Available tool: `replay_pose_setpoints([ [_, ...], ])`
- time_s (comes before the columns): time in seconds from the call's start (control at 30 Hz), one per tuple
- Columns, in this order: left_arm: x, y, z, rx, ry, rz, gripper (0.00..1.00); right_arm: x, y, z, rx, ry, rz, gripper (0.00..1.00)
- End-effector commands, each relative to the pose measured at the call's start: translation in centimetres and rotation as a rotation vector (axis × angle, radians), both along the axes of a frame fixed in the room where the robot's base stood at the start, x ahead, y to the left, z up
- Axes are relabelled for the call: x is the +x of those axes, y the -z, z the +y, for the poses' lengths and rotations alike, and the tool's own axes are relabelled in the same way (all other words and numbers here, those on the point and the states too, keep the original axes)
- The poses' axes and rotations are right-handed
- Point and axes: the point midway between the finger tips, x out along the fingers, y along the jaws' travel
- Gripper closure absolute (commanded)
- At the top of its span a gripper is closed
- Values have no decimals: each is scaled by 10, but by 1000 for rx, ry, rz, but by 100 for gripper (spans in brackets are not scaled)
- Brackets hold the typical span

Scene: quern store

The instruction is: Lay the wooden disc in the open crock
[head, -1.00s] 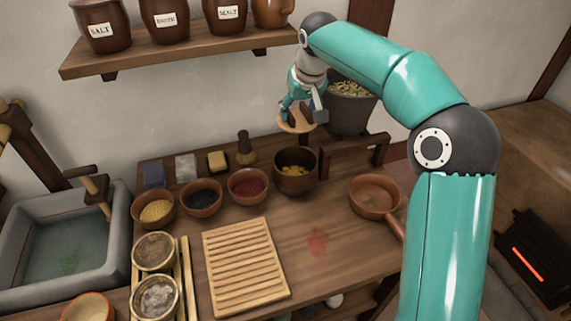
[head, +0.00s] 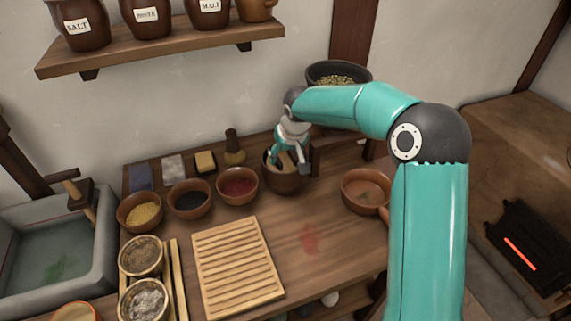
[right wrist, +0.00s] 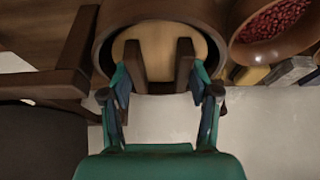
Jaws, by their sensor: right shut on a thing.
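The open crock (head: 285,185) is a brown round pot at the back of the worktop; its dark wall also shows in the right wrist view (right wrist: 104,38). The wooden disc (right wrist: 160,52) is pale, with two dark brown pieces on it. In the right wrist view it lies within the outline of the crock's mouth. My right gripper (head: 288,160) is over the crock, shut on the disc, with its fingers (right wrist: 160,85) at the dark pieces. I cannot tell whether the disc rests on anything inside. My left gripper is not in view.
Bowls of red (head: 238,186), black (head: 189,199) and yellow (head: 140,211) contents stand left of the crock. A brown pan (head: 366,190) is at its right. A slatted board (head: 238,266) lies in front. A dark pot (head: 338,74) stands behind.

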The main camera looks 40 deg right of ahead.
Motion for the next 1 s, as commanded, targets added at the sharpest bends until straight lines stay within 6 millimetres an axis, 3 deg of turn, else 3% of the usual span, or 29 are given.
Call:
replay_pose_setpoints([
  [0.1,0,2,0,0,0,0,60,-1,20,0,1,0,5,75],
  [0.23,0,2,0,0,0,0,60,-1,33,0,1,1,2,75],
  [0.73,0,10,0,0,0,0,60,-1,42,-1,1,2,0,75],
  [0.77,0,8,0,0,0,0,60,-1,40,-1,1,2,1,34],
  [0.8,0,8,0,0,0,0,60,-1,40,-1,1,2,1,29],
  [1.0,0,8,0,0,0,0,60,-1,40,-1,0,2,1,29],
])
